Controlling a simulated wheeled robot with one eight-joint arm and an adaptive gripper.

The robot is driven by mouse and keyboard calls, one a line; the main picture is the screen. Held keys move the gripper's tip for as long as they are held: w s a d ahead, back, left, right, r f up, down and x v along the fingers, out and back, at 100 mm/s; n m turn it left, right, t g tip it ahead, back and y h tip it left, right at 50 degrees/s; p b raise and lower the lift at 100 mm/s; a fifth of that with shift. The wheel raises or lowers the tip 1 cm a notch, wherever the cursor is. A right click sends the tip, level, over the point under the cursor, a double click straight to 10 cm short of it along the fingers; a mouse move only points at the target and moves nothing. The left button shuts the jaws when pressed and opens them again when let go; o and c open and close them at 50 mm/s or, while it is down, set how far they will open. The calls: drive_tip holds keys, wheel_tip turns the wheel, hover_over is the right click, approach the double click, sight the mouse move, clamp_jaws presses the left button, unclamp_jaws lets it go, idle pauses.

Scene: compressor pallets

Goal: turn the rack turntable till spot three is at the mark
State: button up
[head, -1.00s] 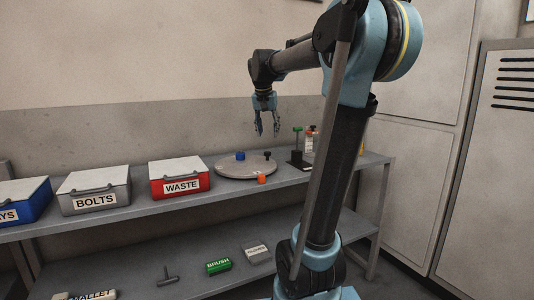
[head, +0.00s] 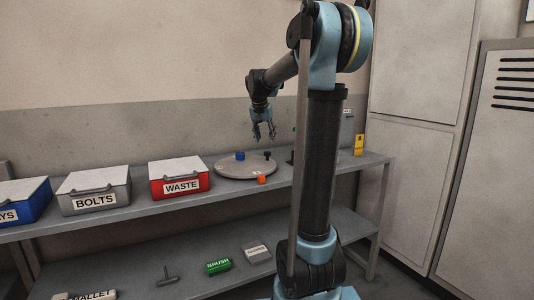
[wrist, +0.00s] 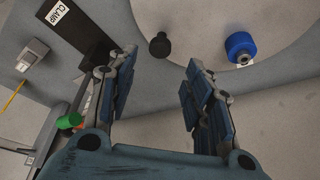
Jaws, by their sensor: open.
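The rack turntable (head: 228,170) is a round grey disc on the upper shelf, right of the waste box. A blue piece (head: 240,156) and a small black knob (head: 267,155) stand on it. An orange piece (head: 262,179) sits at its front edge; I cannot tell whether it is the mark. No spot numbers are readable. My gripper (head: 263,138) is open and empty above the disc. In the wrist view the disc (wrist: 200,22) fills the top, with the black knob (wrist: 159,45) and blue piece (wrist: 240,48) beyond my open fingers (wrist: 158,85).
A red-and-white waste box (head: 181,178) and a bolts box (head: 94,190) stand left of the disc. A yellow item (head: 358,145) stands at the right shelf end. In the wrist view, a dark block labelled CLAMP (wrist: 80,42) and a green-topped item (wrist: 68,121) are at left.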

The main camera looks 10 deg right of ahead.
sight(267, 153)
drive_tip(key=x, duration=0.8)
clamp_jaws()
